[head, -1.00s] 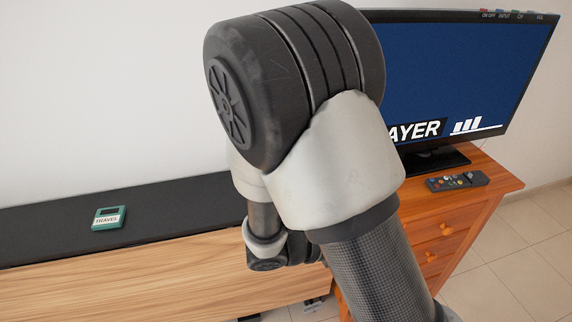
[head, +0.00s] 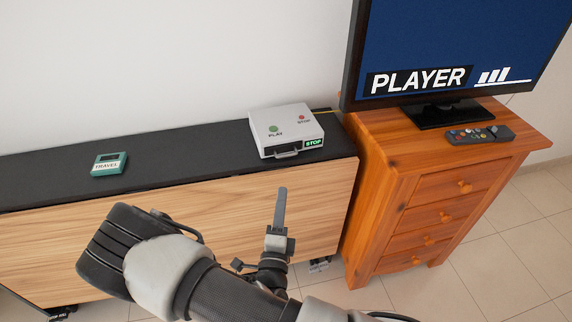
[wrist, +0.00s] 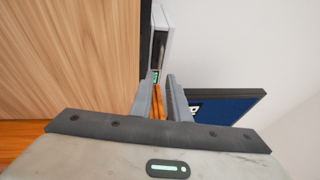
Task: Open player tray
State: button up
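The player (head: 272,122) is a light grey box on the black top of the low cabinet, with a green PLAY button (head: 274,129) and a red STOP button (head: 302,118). Its front has a small handle (head: 286,154) and a green-lit STOP display (head: 314,141). The tray looks shut, with no part clearly sticking out. My gripper (head: 282,192) is in front of the cabinet, below and apart from the player, seen edge-on. In the wrist view my gripper (wrist: 160,78) has its fingers apart, with the player (wrist: 161,20) beyond them. Nothing visible is held.
A teal TRAVEL device (head: 109,164) sits left on the cabinet top (head: 200,150). An orange wooden drawer chest (head: 385,150) stands at right, bearing a television (head: 450,45) and a remote (head: 480,135). The cabinet top between device and player is clear.

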jog(key=w, duration=0.4)
jog(key=w+r+b, duration=0.1)
jog(key=w, duration=0.3)
jog(key=w+r, duration=0.1)
jog(key=w, duration=0.3)
jog(key=shift+w+d+b, duration=0.25)
jog(key=shift+d+b, duration=0.1)
jog(key=shift+d, duration=0.05)
grip_shut()
dwell(0.7)
